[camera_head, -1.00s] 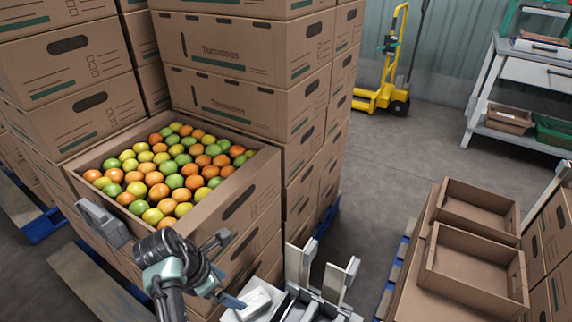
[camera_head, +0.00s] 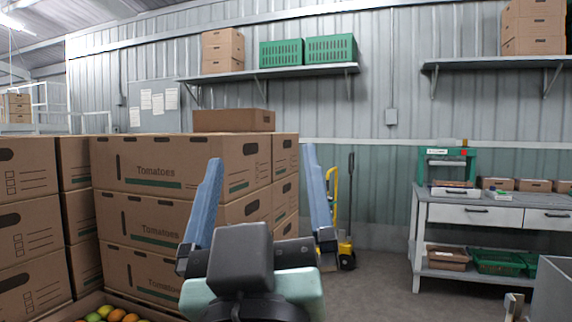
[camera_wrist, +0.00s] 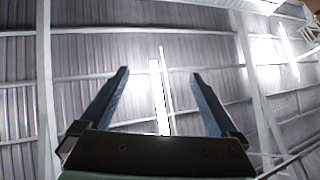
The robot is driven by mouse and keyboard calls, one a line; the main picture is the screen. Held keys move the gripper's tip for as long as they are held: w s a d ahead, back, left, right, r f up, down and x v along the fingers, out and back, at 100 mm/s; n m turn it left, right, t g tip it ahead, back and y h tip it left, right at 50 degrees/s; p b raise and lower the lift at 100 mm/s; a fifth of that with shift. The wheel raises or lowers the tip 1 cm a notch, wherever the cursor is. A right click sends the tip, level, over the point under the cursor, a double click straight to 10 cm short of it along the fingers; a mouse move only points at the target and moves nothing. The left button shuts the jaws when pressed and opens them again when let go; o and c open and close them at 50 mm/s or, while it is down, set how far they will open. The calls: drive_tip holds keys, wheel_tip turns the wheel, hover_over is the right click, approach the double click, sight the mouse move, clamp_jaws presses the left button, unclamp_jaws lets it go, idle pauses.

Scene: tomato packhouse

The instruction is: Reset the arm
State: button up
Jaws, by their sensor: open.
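My gripper (camera_head: 262,170) is raised in front of the body camera, its two blue-grey fingers pointing up and spread wide. It is open, with nothing between the fingers. In the wrist view my gripper (camera_wrist: 160,75) also shows open and empty against the metal roof (camera_wrist: 75,60) and its beams. The fingers touch nothing.
Stacked tomato cartons (camera_head: 150,210) stand at the left. Some tomatoes (camera_head: 112,314) show at the bottom left edge. A yellow pallet truck (camera_head: 346,250) stands behind my gripper. A grey workbench (camera_head: 470,212) is at the right. Wall shelves (camera_head: 270,73) hold green crates and cartons.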

drive_tip(key=s+d+r+m+t, duration=0.2)
drive_tip(key=s+r, duration=0.2)
drive_tip(key=s, duration=0.2)
drive_tip(key=shift+s+r+m+t+h, duration=0.25)
drive_tip(key=shift+s+m+t+h, duration=0.05)
drive_tip(key=shift+s+h, duration=0.1)
